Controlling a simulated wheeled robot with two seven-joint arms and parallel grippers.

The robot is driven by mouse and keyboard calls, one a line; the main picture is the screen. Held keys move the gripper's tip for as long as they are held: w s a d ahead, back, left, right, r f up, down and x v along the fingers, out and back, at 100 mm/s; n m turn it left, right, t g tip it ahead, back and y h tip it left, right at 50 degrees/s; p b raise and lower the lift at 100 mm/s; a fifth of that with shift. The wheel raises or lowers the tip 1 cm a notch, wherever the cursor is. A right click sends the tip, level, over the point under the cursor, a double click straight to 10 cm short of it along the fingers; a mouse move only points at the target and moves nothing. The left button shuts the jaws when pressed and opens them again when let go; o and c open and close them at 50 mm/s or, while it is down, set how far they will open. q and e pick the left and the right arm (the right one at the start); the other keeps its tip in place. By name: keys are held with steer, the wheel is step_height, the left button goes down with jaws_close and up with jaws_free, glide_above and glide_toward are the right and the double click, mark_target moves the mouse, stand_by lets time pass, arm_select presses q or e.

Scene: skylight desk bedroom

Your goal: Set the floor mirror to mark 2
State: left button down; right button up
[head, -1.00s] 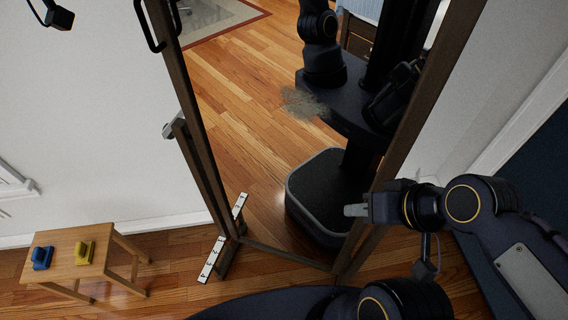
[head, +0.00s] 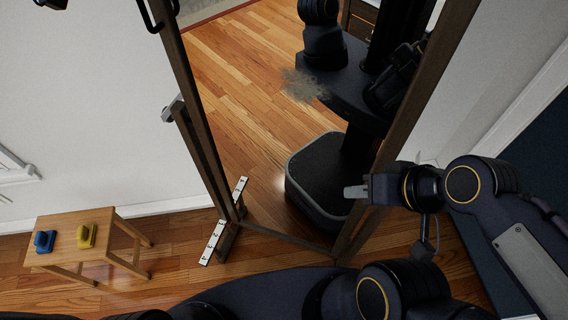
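The floor mirror's wooden frame (head: 192,105) stands tilted in the picture, with a black handle (head: 150,14) on its left post near the top. Its glass reflects the floor and my own body. A white strip with black marks (head: 223,222) lies at the foot of the left post; its figures are too small to read surely. A grey fitting (head: 172,108) sits on the left post. My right gripper (head: 356,191) points left, in front of the right post's lower part; contact cannot be told. Its fingers look together and empty.
A small wooden stool (head: 68,241) at lower left bears a blue object (head: 45,241) and a yellow object (head: 87,236). A white wall stands behind. Clear wooden floor (head: 175,262) lies between stool and mirror. A dark blue area (head: 540,150) is at right.

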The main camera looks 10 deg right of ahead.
arm_select(q)
steer(key=shift+p+x, duration=0.8)
steer(key=shift+x, duration=1.9)
stand_by(1.0)
steer(key=shift+s+a, duration=0.1)
steer(key=b+v, duration=0.5)
steer(key=v, duration=0.3)
steer(key=shift+s+a, duration=0.2)
steer(key=shift+s, duration=0.2)
stand_by(0.4)
steer(key=s+a+f+n+g+y, duration=0.1)
steer(key=s+f+n+g, duration=0.1)
steer(key=s+f, duration=0.7)
steer(key=s+a+f+n+g+y, duration=0.2)
steer(key=s+f, duration=0.7)
steer(key=f, duration=1)
steer(key=s+a+f+n+g+y, duration=0.2)
steer(key=s+f+n+g, duration=0.2)
steer(key=s+f, duration=0.5)
step_height(320, 180, down, 5)
steer(key=shift+f+g, duration=0.2)
steer(key=shift+g, duration=0.7)
steer(key=shift+a, duration=0.1)
